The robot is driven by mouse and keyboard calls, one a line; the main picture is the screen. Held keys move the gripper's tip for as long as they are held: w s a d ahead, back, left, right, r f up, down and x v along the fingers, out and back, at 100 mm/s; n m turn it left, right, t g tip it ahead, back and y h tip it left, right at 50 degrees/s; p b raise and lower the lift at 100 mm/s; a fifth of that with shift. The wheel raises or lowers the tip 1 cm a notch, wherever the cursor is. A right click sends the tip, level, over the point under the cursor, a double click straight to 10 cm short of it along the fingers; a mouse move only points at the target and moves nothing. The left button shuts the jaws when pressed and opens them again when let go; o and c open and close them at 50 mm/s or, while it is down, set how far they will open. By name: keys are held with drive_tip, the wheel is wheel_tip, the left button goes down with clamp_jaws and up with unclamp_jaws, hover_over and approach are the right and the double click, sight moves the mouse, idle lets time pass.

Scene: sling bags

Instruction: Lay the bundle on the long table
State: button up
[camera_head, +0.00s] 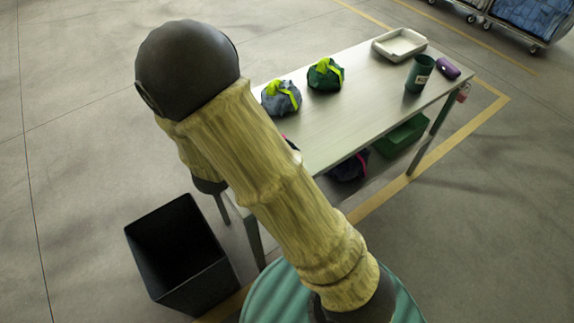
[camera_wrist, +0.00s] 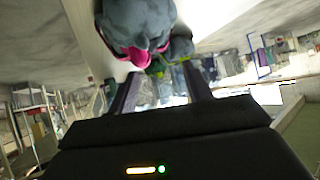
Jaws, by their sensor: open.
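The long table (camera_head: 345,112) has a pale top and runs from lower left to upper right in the head view. On it sit a grey-blue bundle (camera_head: 281,97) and a dark green bundle (camera_head: 325,75), both with yellow-green straps. A grey bundle with a pink strap (camera_wrist: 140,20) fills the top of the wrist view, with another bundle with a green strap (camera_wrist: 181,47) behind it. My gripper (camera_wrist: 160,72) is open, its fingers apart just short of the pink-strapped bundle; I cannot tell if they touch. My arm hides the gripper in the head view.
At the table's far end are a white tray (camera_head: 399,46), a green cup (camera_head: 419,74) and a purple case (camera_head: 448,69). Below are a green crate (camera_head: 402,136) and a dark bundle (camera_head: 349,169). A black open bin (camera_head: 182,255) stands on the floor, left of the table.

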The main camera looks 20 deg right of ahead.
drive_tip(key=s+d+r+n+g+y, duration=0.3)
drive_tip(key=s+d+n, duration=0.1)
drive_tip(key=s, duration=0.3)
drive_tip(key=s+d+r+n+g+y, duration=0.3)
drive_tip(key=s+d+r+n, duration=0.1)
drive_tip(key=s, duration=0.3)
drive_tip(key=shift+s+d, duration=0.25)
drive_tip(key=shift+d, duration=0.05)
